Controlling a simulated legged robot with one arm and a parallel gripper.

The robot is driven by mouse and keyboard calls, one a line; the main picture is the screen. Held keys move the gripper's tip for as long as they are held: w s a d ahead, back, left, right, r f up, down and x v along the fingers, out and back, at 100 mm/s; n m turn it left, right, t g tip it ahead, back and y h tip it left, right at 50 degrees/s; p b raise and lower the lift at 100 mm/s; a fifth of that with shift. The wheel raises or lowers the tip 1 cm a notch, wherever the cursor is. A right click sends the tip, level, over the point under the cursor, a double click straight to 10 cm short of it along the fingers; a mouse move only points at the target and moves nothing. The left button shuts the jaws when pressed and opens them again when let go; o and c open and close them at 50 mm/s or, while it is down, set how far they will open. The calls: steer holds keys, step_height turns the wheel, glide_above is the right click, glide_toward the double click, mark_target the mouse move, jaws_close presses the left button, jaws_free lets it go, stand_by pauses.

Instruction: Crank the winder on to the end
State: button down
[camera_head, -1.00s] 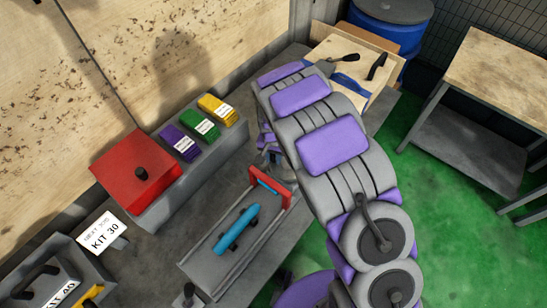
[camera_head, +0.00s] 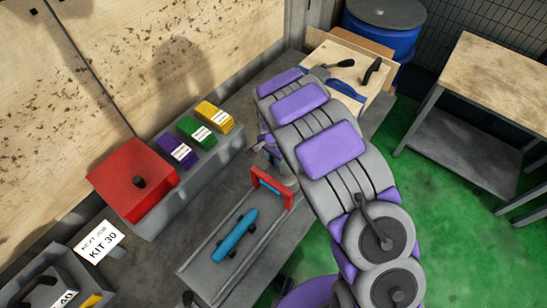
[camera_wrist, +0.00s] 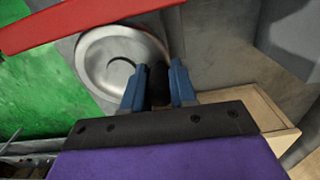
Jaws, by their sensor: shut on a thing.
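The winder shows in the wrist view as a round silver wheel (camera_wrist: 92,62) with a dark upright handle (camera_wrist: 158,88). My gripper (camera_wrist: 158,80) has its two blue fingers shut around this handle, one on each side. The wheel lies just behind and to the left of the fingers. In the head view my purple and grey arm reaches over the bench and hides most of the gripper and winder. A blue cylinder (camera_head: 235,236) lies on a grey bed (camera_head: 206,272), in front of a red frame (camera_head: 287,198). The winder's turn angle cannot be read.
A red box (camera_head: 120,172) with a black knob stands on the left, beside purple, green (camera_head: 192,128) and yellow blocks. A "KIT 30" card (camera_head: 100,241) stands nearer. A side table (camera_head: 495,75) stands right, over green floor.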

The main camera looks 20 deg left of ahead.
steer(key=c, duration=0.9)
jaws_free()
steer(key=shift+a, duration=0.2)
steer(key=shift+d, duration=0.1)
steer(key=shift+w+r, duration=0.1)
steer(key=shift+r, duration=0.15)
step_height(320, 180, up, 17)
steer(key=shift+p, duration=0.35)
steer(key=shift+f, duration=0.1)
